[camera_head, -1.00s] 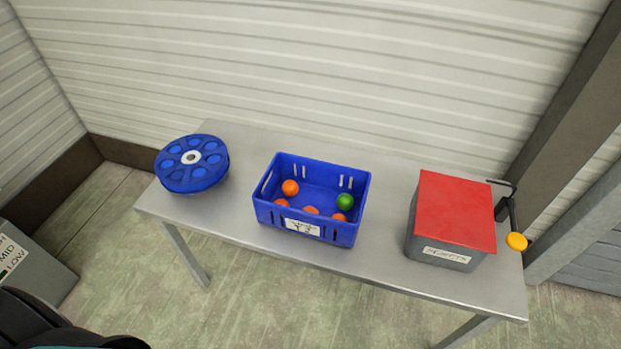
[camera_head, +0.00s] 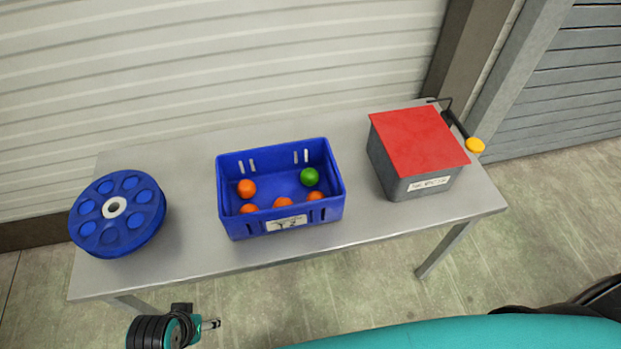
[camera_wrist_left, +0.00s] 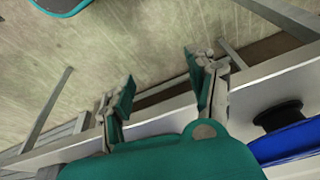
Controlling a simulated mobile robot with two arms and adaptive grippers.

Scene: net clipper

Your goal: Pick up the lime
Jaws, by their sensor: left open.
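The green lime (camera_head: 309,177) lies inside the blue crate (camera_head: 231,227), toward its right side, with several oranges (camera_head: 246,188) around it. The crate stands on the metal table (camera_head: 210,262). My left gripper (camera_head: 213,324) is low at the front of the table, outside its edge, below and left of the crate. In the left wrist view my left gripper (camera_wrist_left: 160,95) is open, with its two fingers apart and nothing between them. The lime does not show in the wrist view. My right gripper is not in view.
A blue reel (camera_head: 117,214) with a pale hub sits at the table's left end. A grey box with a red lid (camera_head: 418,140) and a crank with a yellow knob (camera_head: 474,145) stands at the right end. Bare tabletop lies between them and the crate.

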